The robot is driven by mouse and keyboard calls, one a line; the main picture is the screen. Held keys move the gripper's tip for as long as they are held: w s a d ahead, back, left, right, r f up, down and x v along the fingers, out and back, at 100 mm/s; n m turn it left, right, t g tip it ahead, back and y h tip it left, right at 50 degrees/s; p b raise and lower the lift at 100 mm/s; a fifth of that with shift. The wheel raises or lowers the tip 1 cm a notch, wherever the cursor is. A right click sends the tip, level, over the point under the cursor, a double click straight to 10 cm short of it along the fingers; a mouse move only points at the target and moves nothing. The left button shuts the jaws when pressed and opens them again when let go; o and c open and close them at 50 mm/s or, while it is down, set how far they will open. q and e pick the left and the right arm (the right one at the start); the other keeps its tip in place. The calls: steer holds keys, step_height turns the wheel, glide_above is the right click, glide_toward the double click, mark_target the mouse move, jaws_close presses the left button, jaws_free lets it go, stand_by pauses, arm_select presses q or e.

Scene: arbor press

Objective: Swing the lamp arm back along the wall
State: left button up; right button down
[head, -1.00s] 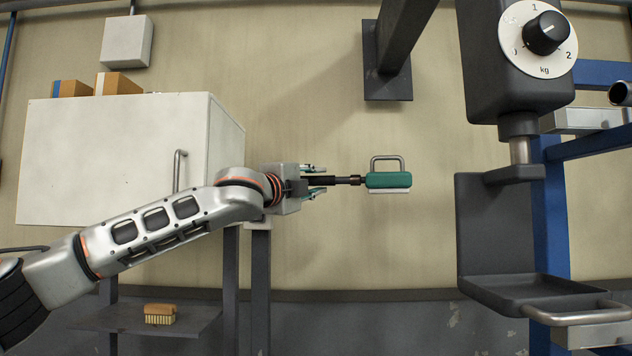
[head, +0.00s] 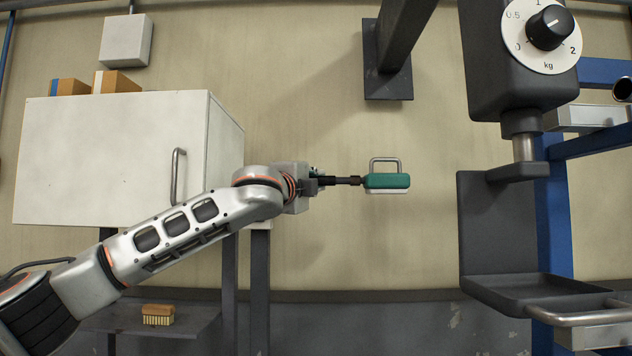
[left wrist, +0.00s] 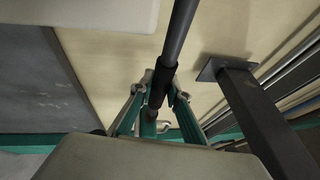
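The lamp arm (head: 346,181) is a thin dark rod that runs level to the right in the head view. A green lamp head (head: 386,181) with a grey loop handle is at its right end. My left gripper (head: 318,181) is at the rod's left part, with its fingers mostly hidden in the head view. In the left wrist view, the rod's black sleeve (left wrist: 161,83) lies between the teal, silver-tipped fingers of my left gripper (left wrist: 164,88). Whether both fingers press on it is unclear. My right gripper is not in view.
A white cabinet (head: 110,160) is behind my left arm. A dark press with a dial (head: 548,30) stands at the right, beside a blue post (head: 553,220). A dark bracket (head: 388,80) is above the lamp head. A brush (head: 158,314) lies on a low shelf. Space below the lamp looks clear.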

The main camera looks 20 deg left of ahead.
arm_select(q)
steer(key=o, duration=0.4)
steer(key=shift+w, duration=0.15)
steer(key=shift+o, duration=0.2)
steer(key=s+a+f, duration=0.1)
steer(key=s+f, duration=0.1)
steer(key=s, duration=1)
steer(key=shift+a, duration=0.2)
steer(key=shift+f, duration=0.1)
